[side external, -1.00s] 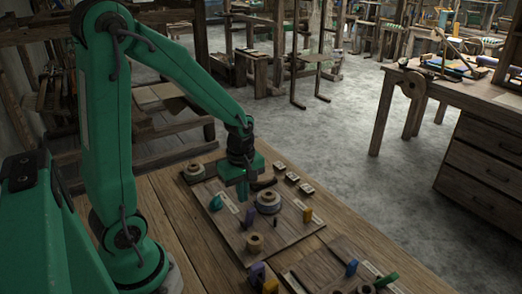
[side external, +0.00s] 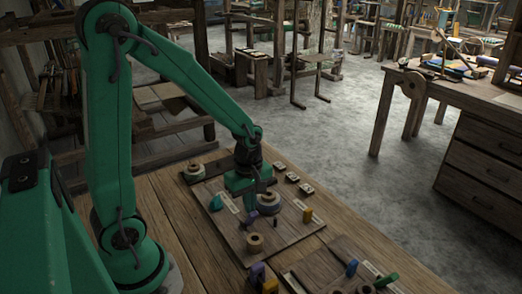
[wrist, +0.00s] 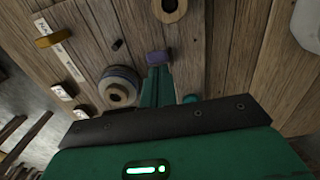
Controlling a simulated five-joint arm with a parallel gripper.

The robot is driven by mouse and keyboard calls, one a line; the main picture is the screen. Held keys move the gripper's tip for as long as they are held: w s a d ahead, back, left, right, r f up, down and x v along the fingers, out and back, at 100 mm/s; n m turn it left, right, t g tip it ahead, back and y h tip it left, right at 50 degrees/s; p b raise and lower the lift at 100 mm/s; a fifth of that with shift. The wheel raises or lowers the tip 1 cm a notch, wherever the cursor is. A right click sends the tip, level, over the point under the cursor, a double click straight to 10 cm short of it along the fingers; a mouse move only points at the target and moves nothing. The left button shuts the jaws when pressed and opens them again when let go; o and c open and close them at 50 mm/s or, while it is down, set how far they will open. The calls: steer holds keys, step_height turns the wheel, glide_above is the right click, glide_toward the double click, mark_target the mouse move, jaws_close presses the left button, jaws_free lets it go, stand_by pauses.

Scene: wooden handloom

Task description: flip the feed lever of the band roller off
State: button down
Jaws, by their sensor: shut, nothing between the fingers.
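My gripper (side external: 250,205) is shut and empty, pointing down over the board. In the wrist view its fingertips (wrist: 157,70) are right at a small purple lever (wrist: 158,57); I cannot tell whether they touch. The purple lever (side external: 252,216) also shows just below the fingers in the side view. A teal lever (side external: 215,202) stands to the left beside a pale label strip. A yellow lever (side external: 307,215) stands to the right on its own strip. A large grey-rimmed roller (side external: 268,205) sits close right of the fingers. No readable marking shows which lever belongs to the band roller.
The wooden board (side external: 285,237) also carries a small wooden spool (side external: 254,242), a dark peg (side external: 275,222) and another roller (side external: 195,171). Several pale labelled blocks (side external: 292,177) line the far edge. A second board (side external: 325,270) with a blue lever (side external: 351,267) and green lever (side external: 386,280) is nearer.

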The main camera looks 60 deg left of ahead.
steer(key=shift+d+f, duration=0.1)
steer(key=shift+d, duration=0.4)
steer(key=shift+a, duration=0.15)
steer(key=shift+s+a+f, duration=0.1)
steer(key=shift+a, duration=0.7)
step_height(320, 180, up, 12)
steer(key=a, duration=0.1)
steer(key=shift+a+f, duration=0.25)
steer(key=shift+a, duration=0.05)
stand_by(0.5)
